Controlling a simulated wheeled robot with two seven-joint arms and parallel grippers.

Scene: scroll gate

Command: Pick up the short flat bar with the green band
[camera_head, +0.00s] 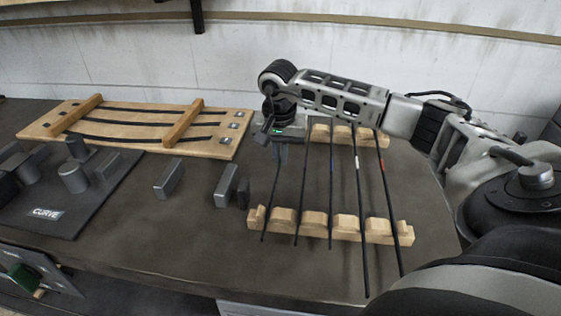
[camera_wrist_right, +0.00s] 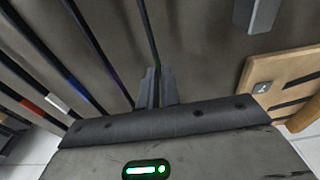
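Several thin dark bars lie across two notched wooden racks, the front rack (camera_head: 330,225) and the back rack (camera_head: 345,134). Three bars show a blue, a white and a red band. No green band shows; the upper part of the leftmost bar (camera_head: 269,205) is hidden at my right gripper (camera_head: 280,157). That gripper points down over this bar's far end. In the right wrist view, a dark bar (camera_wrist_right: 147,30) runs in between the close-set fingertips (camera_wrist_right: 157,88). Whether they are pressed on it is unclear. My left gripper is not in view.
A wooden board (camera_head: 140,125) with dark strips lies at the back left. A dark fixture plate (camera_head: 75,205) with grey posts sits at the left. Two grey blocks (camera_head: 169,179) (camera_head: 226,184) stand left of the racks. Bare table shows between these blocks.

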